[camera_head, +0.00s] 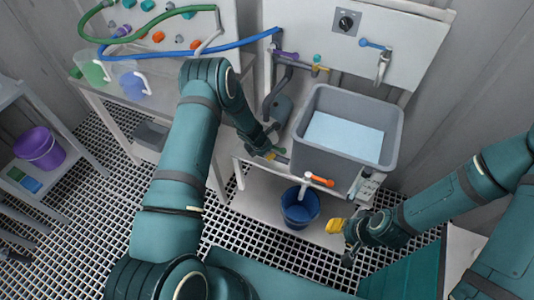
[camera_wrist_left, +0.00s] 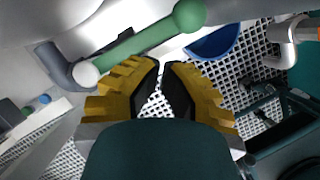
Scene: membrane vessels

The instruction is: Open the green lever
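The green lever (camera_wrist_left: 150,38) is a straight bar with a round knob at its end. In the left wrist view it slants from a grey pipe fitting (camera_wrist_left: 62,66) up to the right, just beyond my left fingertips. My left gripper (camera_wrist_left: 162,64) has its yellow fingers drawn together with only a narrow gap and nothing between them. In the head view my left gripper (camera_head: 273,153) is at the left side of the grey tank (camera_head: 308,120), mostly hiding the lever. My right gripper (camera_head: 338,238) is right of the blue bucket; its finger opening is unclear.
An orange-handled valve (camera_head: 319,180) is on the tank's front, above the blue bucket (camera_head: 299,206). Green and blue hoses (camera_head: 195,54) run along the back left. A purple bucket (camera_head: 40,148) stands on the left shelf. The grid floor (camera_head: 100,190) is open at left.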

